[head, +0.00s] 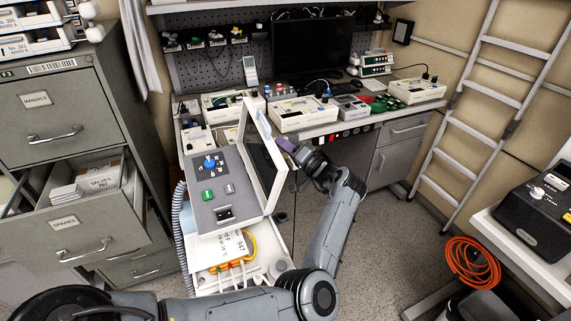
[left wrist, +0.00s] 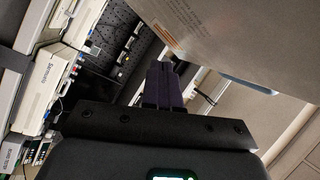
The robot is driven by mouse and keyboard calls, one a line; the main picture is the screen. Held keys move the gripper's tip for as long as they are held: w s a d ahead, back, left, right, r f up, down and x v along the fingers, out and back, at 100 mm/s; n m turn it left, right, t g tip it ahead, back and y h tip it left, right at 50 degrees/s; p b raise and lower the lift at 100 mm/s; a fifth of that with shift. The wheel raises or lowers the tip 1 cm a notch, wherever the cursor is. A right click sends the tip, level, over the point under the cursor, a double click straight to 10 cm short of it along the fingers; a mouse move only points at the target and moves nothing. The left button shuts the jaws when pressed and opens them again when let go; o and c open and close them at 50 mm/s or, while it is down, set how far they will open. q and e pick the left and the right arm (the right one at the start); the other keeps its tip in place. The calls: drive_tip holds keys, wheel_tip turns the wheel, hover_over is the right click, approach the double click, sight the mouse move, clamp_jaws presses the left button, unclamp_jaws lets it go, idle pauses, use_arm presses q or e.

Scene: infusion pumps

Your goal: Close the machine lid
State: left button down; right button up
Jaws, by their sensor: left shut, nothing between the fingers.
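The machine (head: 215,190) is a grey box with a blue knob, a green button and a small port, standing on a white cart. Its lid (head: 270,183), a white frame around a dark pane, stands open, steeply raised along the machine's right side. My left gripper (head: 285,145) is shut and empty, just right of the lid near its upper part. In the left wrist view, the shut dark purple fingers (left wrist: 164,85) point towards a large grey panel (left wrist: 235,40), which appears to be the lid. I cannot tell whether they touch it. My right gripper is not in view.
A filing cabinet (head: 60,120) with an open drawer stands at the left. A workbench (head: 330,127) with several devices and a monitor (head: 312,48) lies behind. A ladder (head: 480,100) and an orange coiled cable (head: 472,263) are at the right. Some floor (head: 385,235) is clear.

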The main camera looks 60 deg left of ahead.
use_arm(q)
drive_tip(key=w+d+r+m+g+b, duration=0.2)
drive_tip(key=d+b, duration=0.2)
drive_tip(key=d, duration=0.4)
drive_tip(key=w+d+r+m+g+b, duration=0.1)
drive_tip(key=w+d+r+g+b, duration=0.15)
drive_tip(key=d+b, duration=0.4)
drive_tip(key=s+a+r+p, duration=0.2)
drive_tip(key=s+a+p, duration=0.3)
drive_tip(key=s+a, duration=0.3)
drive_tip(key=shift+s+r, duration=0.35)
drive_tip(key=shift+s, duration=0.05)
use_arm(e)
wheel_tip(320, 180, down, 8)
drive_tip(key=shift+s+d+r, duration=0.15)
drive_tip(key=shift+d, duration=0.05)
use_arm(q)
drive_tip(key=shift+a, duration=0.15)
